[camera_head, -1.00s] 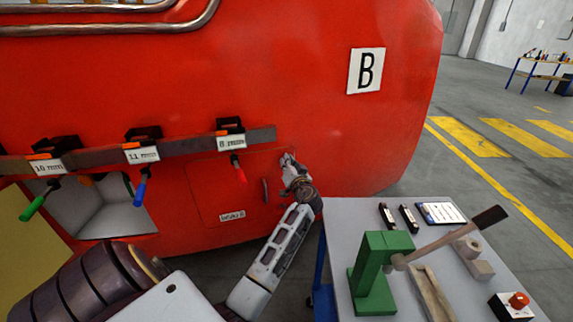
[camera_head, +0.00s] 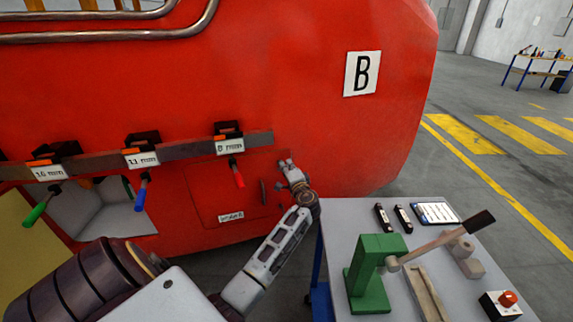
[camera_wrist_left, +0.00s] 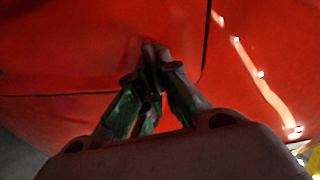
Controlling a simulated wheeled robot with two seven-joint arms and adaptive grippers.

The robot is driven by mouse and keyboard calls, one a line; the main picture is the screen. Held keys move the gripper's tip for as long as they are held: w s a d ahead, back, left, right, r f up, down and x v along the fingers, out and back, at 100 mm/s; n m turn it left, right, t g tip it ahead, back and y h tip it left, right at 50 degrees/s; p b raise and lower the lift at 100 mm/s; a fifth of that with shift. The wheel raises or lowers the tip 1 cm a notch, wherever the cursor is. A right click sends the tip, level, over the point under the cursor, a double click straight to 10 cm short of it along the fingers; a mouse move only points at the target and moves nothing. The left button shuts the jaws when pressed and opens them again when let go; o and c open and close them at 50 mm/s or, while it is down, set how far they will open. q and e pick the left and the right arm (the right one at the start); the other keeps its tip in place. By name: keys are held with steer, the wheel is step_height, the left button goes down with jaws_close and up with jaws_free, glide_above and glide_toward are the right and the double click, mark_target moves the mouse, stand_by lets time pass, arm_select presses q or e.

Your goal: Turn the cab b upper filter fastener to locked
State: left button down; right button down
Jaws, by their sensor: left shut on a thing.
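The red cab front carries a white sign B (camera_head: 362,73). Low on it is a red filter panel (camera_head: 225,185) with a small label (camera_head: 231,217) and a dark handle (camera_head: 263,192). My left gripper (camera_head: 284,166) is at the panel's upper right corner, against the red surface. In the left wrist view its fingers (camera_wrist_left: 156,62) come together on a small dark piece beside a panel seam. I take this as the upper filter fastener; the fingers hide most of it, and its position cannot be read. My right gripper is not in view.
A rail with several coloured-handle tools labelled in mm (camera_head: 140,159) runs left of the gripper, just above the panel. A grey table (camera_head: 335,225) with a green lever press (camera_head: 372,270) and a red button box (camera_head: 507,304) stands close on the right.

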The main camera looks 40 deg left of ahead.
arm_select(q)
steer(key=shift+f+m+p, duration=0.1)
steer(key=shift+m+p, duration=0.3)
steer(key=shift+m, duration=0.6)
steer(key=shift+f, duration=0.1)
steer(key=shift+m, duration=0.3)
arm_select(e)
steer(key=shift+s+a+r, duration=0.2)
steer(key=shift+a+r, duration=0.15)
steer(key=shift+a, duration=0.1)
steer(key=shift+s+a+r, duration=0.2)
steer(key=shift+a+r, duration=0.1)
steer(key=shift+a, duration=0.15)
arm_select(q)
steer(key=c, duration=1.6)
jaws_free()
steer(key=shift+w+d, duration=0.1)
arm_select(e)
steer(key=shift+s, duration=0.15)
arm_select(q)
steer(key=shift+v, duration=6)
steer(key=shift+f, duration=0.1)
